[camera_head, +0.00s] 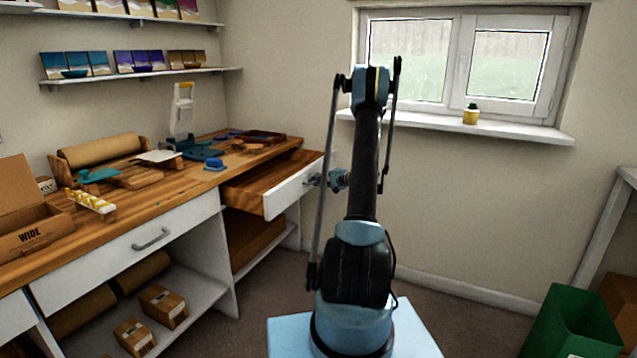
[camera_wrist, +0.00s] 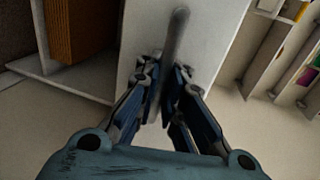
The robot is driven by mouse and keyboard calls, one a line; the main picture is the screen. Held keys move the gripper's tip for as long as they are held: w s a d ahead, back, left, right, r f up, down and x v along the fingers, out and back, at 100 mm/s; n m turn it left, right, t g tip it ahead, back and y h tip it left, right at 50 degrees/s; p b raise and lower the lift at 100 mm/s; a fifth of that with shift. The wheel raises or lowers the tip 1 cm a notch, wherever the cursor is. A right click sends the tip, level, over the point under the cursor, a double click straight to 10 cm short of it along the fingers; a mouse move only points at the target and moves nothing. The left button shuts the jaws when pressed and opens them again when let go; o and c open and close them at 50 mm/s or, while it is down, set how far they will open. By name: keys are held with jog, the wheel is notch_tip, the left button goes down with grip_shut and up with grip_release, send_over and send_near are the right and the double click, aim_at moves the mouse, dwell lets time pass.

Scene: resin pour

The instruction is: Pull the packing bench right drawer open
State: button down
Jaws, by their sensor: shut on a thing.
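The packing bench (camera_head: 185,194) has a wooden top and white fronts. Its right drawer (camera_head: 292,192) is pulled well out, and its wooden inside shows in the head view. My gripper (camera_head: 318,180) is at the drawer's front, partly hidden behind my arm in the head view. In the wrist view my gripper (camera_wrist: 163,90) is shut on the metal bar handle (camera_wrist: 176,38) of the white drawer front (camera_wrist: 212,40). The drawer's inside is not visible in the wrist view.
A closed drawer with a handle (camera_head: 151,240) is to the left. Tools, a paper roll (camera_head: 101,150) and a cardboard box (camera_head: 32,222) are on the bench top. A green bin (camera_head: 572,325) stands at the lower right. Floor is clear between bench and window wall.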

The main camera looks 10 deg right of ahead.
dwell(0.3)
jog(key=c, duration=2)
grip_release()
jog(key=v, duration=1.2)
jog(key=shift+f, duration=0.15)
